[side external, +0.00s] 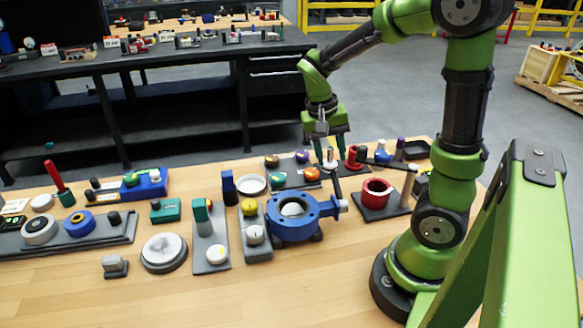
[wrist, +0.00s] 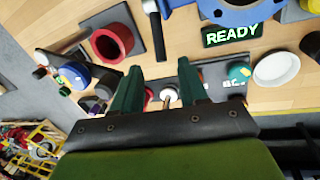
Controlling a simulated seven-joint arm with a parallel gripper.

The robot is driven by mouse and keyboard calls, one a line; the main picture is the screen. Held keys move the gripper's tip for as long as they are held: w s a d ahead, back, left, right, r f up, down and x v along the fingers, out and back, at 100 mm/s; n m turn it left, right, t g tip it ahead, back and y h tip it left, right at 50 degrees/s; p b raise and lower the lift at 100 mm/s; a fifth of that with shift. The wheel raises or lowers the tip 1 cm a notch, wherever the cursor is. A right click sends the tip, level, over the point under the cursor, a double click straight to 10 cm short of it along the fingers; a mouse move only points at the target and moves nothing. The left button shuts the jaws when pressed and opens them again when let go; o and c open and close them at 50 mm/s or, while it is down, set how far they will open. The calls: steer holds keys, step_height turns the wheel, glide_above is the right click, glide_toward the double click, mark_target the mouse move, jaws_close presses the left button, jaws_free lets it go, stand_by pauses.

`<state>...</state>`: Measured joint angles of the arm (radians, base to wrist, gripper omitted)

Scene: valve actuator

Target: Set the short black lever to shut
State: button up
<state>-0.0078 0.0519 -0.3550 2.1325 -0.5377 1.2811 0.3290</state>
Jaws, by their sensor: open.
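The blue valve body (side external: 292,228) stands on the bench with a pale ball in its round opening; part of it shows at the top of the wrist view (wrist: 235,14). A short black lever (side external: 336,184) rises from the stub on its right side; in the wrist view the lever (wrist: 157,34) has a grey hub at its upper end. My gripper (side external: 327,150) is above the valve, near the lever's upper end. In the wrist view its two green fingers (wrist: 160,70) are apart with nothing held. Contact with the lever cannot be told.
A red cup (side external: 376,190) on a dark plate stands right of the valve, with a dark horizontal bar (side external: 384,164) behind it. A green READY display (wrist: 232,35) lies near the valve. Several knobs and switches crowd the left. The front bench edge is clear.

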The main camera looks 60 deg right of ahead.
mark_target(334, 175)
steer(key=x, duration=0.8)
steer(key=shift+f, duration=0.15)
jaws_close()
